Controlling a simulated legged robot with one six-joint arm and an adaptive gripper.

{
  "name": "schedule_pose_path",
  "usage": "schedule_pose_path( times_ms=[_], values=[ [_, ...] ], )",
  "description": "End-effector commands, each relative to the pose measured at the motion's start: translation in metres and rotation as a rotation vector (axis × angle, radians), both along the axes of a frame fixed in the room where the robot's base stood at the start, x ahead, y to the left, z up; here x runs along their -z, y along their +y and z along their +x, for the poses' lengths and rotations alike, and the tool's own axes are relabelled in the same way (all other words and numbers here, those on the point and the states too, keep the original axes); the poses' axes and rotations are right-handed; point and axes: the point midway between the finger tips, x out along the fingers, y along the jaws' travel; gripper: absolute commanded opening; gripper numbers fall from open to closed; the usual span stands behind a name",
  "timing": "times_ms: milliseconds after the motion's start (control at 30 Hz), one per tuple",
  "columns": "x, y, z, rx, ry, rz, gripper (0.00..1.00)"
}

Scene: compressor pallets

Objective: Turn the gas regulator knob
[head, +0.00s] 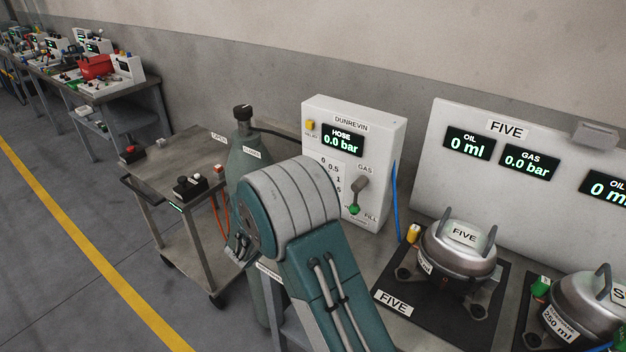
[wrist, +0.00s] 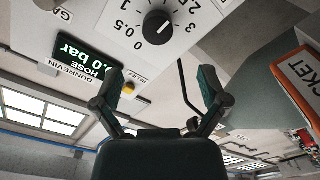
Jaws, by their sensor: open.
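The gas regulator knob (wrist: 158,27) is round and black with a light pointer mark, on a white dial face numbered from 0, near the top of the wrist view. That view shows the panel upside down. My gripper (wrist: 160,80) is open and empty, its two fingers apart, below the knob in the picture and not touching it. In the head view the white DUNREVIN box (head: 390,135) shows part of the dial numbers; my arm hides the knob and gripper. Its hose display (head: 343,145) reads 0.0 bar.
A grey GAS lever (head: 359,186) and green FILL fitting (head: 354,209) sit right of the dial. A yellow relief button (head: 311,125) is at upper left. A gas cylinder (head: 243,140) and cart (head: 180,160) stand left. A compressor marked FIVE (head: 458,255) stands right.

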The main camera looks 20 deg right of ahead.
Motion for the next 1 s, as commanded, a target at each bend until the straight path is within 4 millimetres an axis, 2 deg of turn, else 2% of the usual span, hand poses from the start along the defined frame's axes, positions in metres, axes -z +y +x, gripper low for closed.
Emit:
schedule_pose_path(
  times_ms=[400,533,700,967,1000],
  values=[
    [0.000,-0.060,0.041,0.006,0.001,0.000,0.93],
    [0.000,-0.074,0.052,0.005,0.002,0.000,0.93],
    [-0.001,-0.083,0.058,0.004,0.002,0.000,0.93],
    [-0.001,-0.084,0.059,0.004,0.002,0.000,0.93],
    [-0.001,-0.084,0.059,0.004,0.002,0.000,0.75]
  ],
)
